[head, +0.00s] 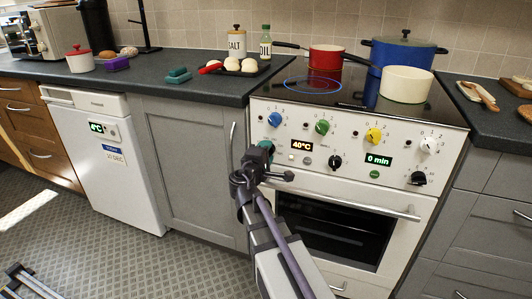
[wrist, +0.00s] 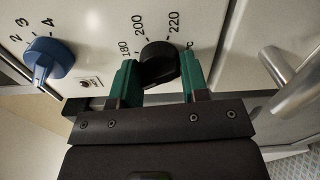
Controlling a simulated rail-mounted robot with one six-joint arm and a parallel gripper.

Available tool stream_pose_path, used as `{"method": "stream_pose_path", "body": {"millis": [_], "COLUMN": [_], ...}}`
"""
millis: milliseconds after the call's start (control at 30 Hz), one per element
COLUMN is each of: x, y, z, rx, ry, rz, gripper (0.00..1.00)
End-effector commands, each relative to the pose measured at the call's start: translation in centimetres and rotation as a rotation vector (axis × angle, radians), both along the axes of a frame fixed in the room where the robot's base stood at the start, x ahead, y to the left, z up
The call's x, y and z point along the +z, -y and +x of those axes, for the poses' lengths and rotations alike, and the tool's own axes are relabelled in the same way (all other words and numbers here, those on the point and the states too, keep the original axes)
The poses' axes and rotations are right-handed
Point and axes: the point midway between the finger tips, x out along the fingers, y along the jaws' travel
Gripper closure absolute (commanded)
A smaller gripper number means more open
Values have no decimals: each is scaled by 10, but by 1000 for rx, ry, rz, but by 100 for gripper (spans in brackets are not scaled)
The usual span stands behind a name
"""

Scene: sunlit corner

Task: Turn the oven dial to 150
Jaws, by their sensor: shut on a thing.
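The oven (head: 345,190) has a white front panel with coloured knobs and a display (head: 301,145) reading 40°C. In the wrist view the black oven dial (wrist: 158,62) sits between the green fingers of my gripper (wrist: 157,72). The fingers are closed on its two sides. Scale marks 180, 200 and 220 show around the dial; the lower numbers and the dial's pointer are hidden or unclear. In the head view my gripper (head: 264,150) is at the left end of the panel, below the blue knob (head: 275,119), and hides the dial.
A blue knob (wrist: 48,62) is close to the left of my gripper in the wrist view. The oven door handle (head: 350,204) juts out below the panel. Pots, including a white one (head: 406,84), stand on the hob above. Open floor lies at the left.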

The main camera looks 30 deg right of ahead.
Motion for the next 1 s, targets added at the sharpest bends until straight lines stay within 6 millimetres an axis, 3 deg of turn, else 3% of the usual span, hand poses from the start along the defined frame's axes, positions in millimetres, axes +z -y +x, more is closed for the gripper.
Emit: {"method": "stream_pose_path", "body": {"millis": [700,733,1000], "x": [0,0,0], "y": [0,0,0], "z": [0,0,0], "rx": [0,0,0], "ry": [68,68,67], "rz": [61,61,60], "gripper": [82,58,34]}}
